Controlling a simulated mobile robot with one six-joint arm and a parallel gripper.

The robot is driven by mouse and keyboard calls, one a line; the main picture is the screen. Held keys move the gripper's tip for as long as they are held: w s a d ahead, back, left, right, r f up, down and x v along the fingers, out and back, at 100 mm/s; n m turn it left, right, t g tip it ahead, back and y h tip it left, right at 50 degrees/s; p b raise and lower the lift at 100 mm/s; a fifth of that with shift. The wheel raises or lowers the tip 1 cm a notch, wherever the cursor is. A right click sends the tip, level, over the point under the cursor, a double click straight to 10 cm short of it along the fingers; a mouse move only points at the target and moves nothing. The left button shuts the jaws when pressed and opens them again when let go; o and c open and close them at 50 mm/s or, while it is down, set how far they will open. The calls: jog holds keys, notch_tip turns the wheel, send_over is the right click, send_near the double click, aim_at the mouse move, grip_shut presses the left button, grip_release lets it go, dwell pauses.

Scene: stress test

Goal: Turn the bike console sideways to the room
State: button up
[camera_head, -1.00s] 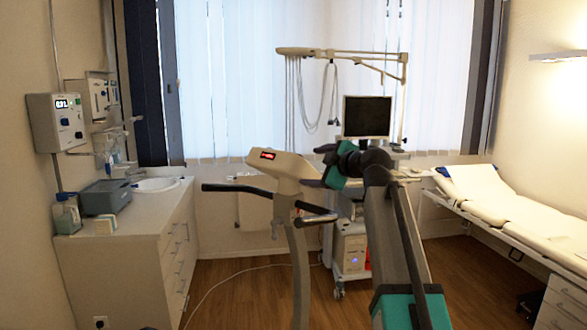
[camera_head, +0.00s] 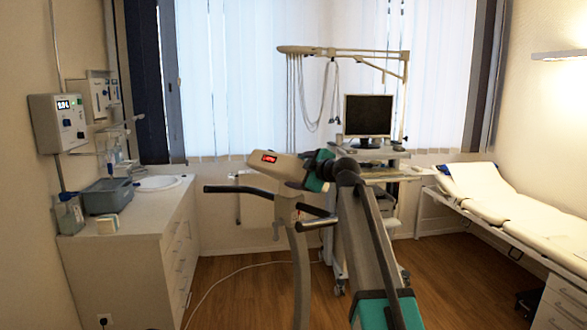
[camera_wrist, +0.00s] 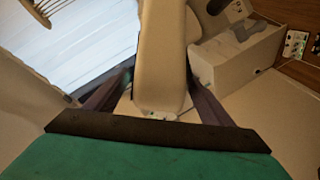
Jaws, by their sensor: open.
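The bike console (camera_head: 275,162) is a beige head with a small red display. It sits on top of the exercise bike's upright post, above the dark handlebars (camera_head: 238,189). My gripper (camera_head: 300,182) is at the console's right end. In the wrist view the console (camera_wrist: 160,60) runs between the two dark fingers of my gripper (camera_wrist: 160,82), one on each side. The gripper is open. Narrow gaps seem to show beside the console, but I cannot tell whether either finger touches it.
A monitor (camera_head: 368,116) stands on a trolley behind my arm. A counter (camera_head: 135,235) with a sink and a grey box is on the left. An examination couch (camera_head: 510,210) is on the right. A white cable (camera_head: 225,277) lies on the wooden floor.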

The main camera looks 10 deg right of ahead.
jog(key=shift+p+x, duration=0.35)
jog(key=shift+x, duration=1.2)
jog(key=c, duration=1.5)
